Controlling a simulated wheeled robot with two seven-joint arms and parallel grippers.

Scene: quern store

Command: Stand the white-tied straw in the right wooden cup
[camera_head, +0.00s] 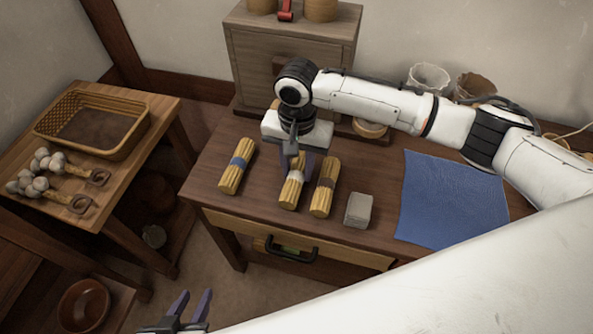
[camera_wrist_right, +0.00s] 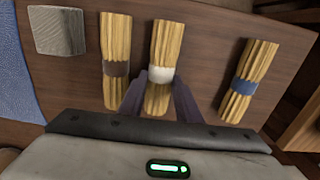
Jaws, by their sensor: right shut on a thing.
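The white-tied straw (camera_head: 291,192) is a yellow bundle with a white band, lying at or just above the dark table. It also shows in the right wrist view (camera_wrist_right: 166,45) between the fingers. My right gripper (camera_head: 299,163) is over its far part, shut on it from above; I cannot tell if it is lifted. Two wooden cups stand on the cabinet at the top edge, cut off by the frame: the right wooden cup (camera_head: 320,11) and a left one (camera_head: 262,6), with a red object between. My left gripper (camera_head: 190,308) is open and empty at the bottom, off the table.
A blue-tied straw (camera_head: 236,168) lies left of the white-tied one, a brown-tied straw (camera_head: 324,187) close on its right. A grey block (camera_head: 358,211) and blue cloth (camera_head: 455,200) lie further right. The wooden cabinet (camera_head: 290,60) stands behind. A side table holds a basket (camera_head: 142,128).

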